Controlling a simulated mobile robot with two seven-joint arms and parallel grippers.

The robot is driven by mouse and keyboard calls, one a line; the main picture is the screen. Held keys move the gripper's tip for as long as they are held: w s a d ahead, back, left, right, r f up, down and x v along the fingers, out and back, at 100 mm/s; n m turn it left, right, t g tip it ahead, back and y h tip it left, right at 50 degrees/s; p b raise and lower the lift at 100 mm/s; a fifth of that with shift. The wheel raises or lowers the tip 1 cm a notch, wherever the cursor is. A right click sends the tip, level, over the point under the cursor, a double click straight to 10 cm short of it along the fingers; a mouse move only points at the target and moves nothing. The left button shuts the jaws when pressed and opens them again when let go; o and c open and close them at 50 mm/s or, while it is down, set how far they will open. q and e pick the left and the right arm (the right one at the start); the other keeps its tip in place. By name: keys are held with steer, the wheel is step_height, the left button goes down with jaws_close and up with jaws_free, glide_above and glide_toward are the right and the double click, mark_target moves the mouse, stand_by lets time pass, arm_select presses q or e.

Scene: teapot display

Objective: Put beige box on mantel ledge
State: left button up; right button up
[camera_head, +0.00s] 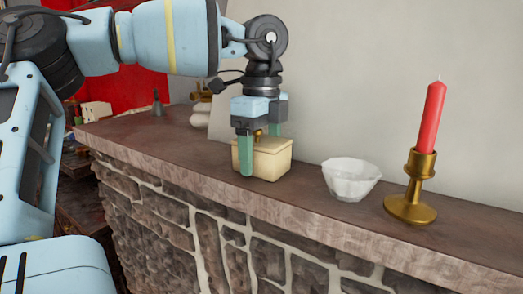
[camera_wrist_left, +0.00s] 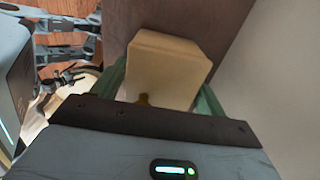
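The beige box (camera_head: 268,160), with a lid and a small brass knob, is upright on the brown mantel ledge (camera_head: 310,205). I cannot tell whether its base rests fully on the ledge. My left gripper (camera_head: 259,155) points down over the box, with one green finger in front and one behind. In the left wrist view the beige box (camera_wrist_left: 167,68) fills the space between the fingers of my left gripper (camera_wrist_left: 163,82), which lie against its two sides. The knob shows near the palm. My right gripper is not in view.
A white faceted bowl (camera_head: 351,180) stands to the right of the box. A brass candlestick (camera_head: 412,190) with a red candle (camera_head: 433,118) stands farther right. A pale wall (camera_head: 350,80) rises behind the ledge. The ledge left of the box is mostly clear.

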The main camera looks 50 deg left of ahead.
mark_target(261, 140)
arm_select(q)
steer(key=shift+o, duration=0.5)
steer(key=shift+r, duration=0.25)
step_height(261, 140, up, 12)
steer(key=shift+p, duration=0.35)
steer(key=shift+f, duration=0.1)
